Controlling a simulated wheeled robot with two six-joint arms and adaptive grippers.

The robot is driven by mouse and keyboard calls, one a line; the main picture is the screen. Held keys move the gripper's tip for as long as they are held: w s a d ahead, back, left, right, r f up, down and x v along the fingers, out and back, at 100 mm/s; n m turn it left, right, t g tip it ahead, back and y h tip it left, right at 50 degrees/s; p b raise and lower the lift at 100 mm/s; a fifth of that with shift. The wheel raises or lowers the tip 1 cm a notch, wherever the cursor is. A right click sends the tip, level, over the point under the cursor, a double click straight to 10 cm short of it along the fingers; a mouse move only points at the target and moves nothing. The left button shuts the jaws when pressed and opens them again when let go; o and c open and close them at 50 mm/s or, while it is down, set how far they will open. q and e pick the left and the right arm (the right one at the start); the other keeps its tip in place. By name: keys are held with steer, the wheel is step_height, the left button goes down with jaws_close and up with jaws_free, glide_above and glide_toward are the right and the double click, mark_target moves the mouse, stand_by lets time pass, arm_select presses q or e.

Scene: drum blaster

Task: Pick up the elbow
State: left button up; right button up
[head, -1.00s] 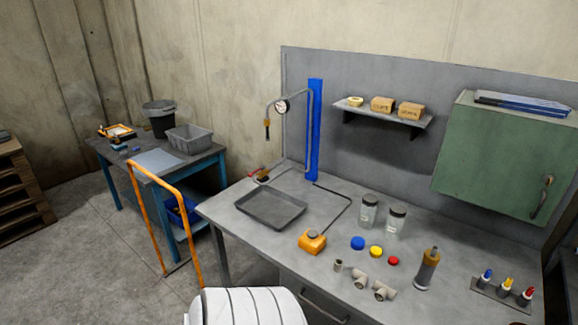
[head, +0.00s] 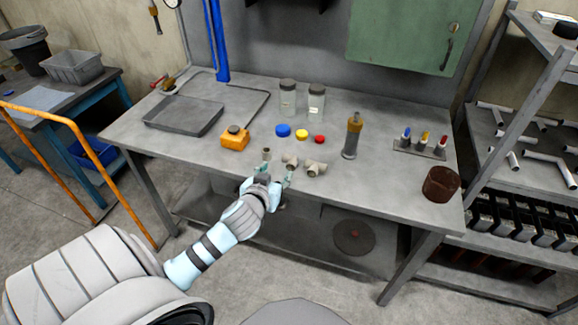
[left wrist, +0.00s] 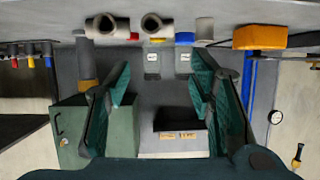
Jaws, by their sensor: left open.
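Three grey-beige pipe fittings stand near the front edge of the bench. The middle one, which looks like the elbow (head: 290,160), is between a small coupling (head: 266,153) and a tee-like fitting (head: 316,168). In the left wrist view, which is upside down, the elbow (left wrist: 153,24) is top centre, the tee (left wrist: 105,27) left of it and the coupling (left wrist: 204,28) right. My left gripper (head: 267,180) is open and empty at the bench's front edge, just short of the fittings. Its fingers (left wrist: 160,80) also show in the left wrist view. My right gripper is out of view.
Blue (head: 283,130), yellow (head: 302,134) and red (head: 319,139) caps lie behind the fittings. An orange block (head: 235,139) stands left, a bottle (head: 353,136) right, jars (head: 316,100) behind. A tray (head: 183,115) lies at the left of the bench (head: 385,185).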

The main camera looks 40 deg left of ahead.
mark_target(290, 157)
arm_select(q)
steer(key=b+x, duration=0.3)
steer(key=x, duration=1)
steer(key=shift+w+f, duration=0.1)
steer(key=shift+f, duration=0.2)
steer(key=shift+r, duration=0.1)
steer(key=c, duration=1)
